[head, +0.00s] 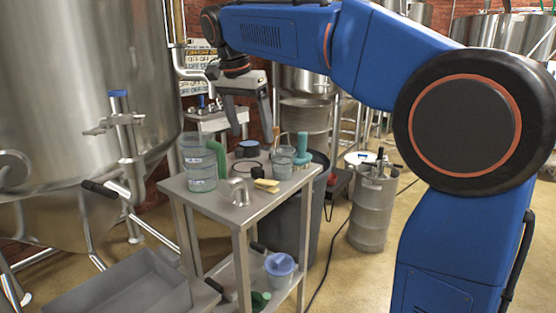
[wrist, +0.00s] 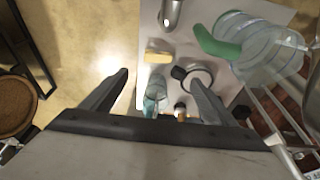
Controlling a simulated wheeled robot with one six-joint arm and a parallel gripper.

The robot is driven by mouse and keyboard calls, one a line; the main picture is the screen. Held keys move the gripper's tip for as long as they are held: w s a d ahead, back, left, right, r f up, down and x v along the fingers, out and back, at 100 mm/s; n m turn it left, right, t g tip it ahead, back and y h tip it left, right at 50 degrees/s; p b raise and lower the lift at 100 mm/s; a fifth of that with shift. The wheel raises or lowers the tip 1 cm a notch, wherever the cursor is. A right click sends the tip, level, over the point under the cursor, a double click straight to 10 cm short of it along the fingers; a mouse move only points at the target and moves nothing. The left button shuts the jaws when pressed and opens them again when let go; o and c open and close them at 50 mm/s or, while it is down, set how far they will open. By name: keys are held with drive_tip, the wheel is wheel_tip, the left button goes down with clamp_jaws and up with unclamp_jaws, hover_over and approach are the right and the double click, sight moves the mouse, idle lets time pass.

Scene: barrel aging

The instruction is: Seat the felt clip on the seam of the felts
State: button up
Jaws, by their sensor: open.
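I cannot make out the felt clip or the felts for certain in either view. My gripper (head: 252,128) hangs above the back of the steel cart top (head: 228,211), fingers pointing down. In the wrist view my gripper (wrist: 160,78) has its fingers wide apart, with nothing held between them. Past the fingers lie a clear glass (wrist: 152,103), a yellow sponge-like block (wrist: 158,57) and a dark-handled round item (wrist: 198,74).
A clear jug with a green handle (head: 219,155), a steel spout (head: 239,191), the yellow block (head: 267,186) and a green brush (head: 302,148) crowd the cart. A large tank (head: 75,110) stands left. A keg (head: 372,210) stands right.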

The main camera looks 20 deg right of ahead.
drive_tip(key=s+d+f+n+t+y, duration=0.1)
drive_tip(key=s+d+f+n, duration=0.2)
drive_tip(key=s+d+f, duration=0.4)
drive_tip(key=s+d+f+n, duration=0.2)
drive_tip(key=s+f+n, duration=0.15)
drive_tip(key=s, duration=0.55)
drive_tip(key=s+d+f+n+t+y, duration=0.1)
drive_tip(key=s+d+f+n+t, duration=0.1)
drive_tip(key=s+f, duration=1.3)
wheel_tip(320, 180, down, 3)
drive_tip(key=shift+d+f+n, duration=0.1)
drive_tip(key=shift+d+n, duration=0.4)
drive_tip(key=shift+n, duration=0.65)
drive_tip(key=shift+s, duration=0.1)
drive_tip(key=shift+c, duration=0.2)
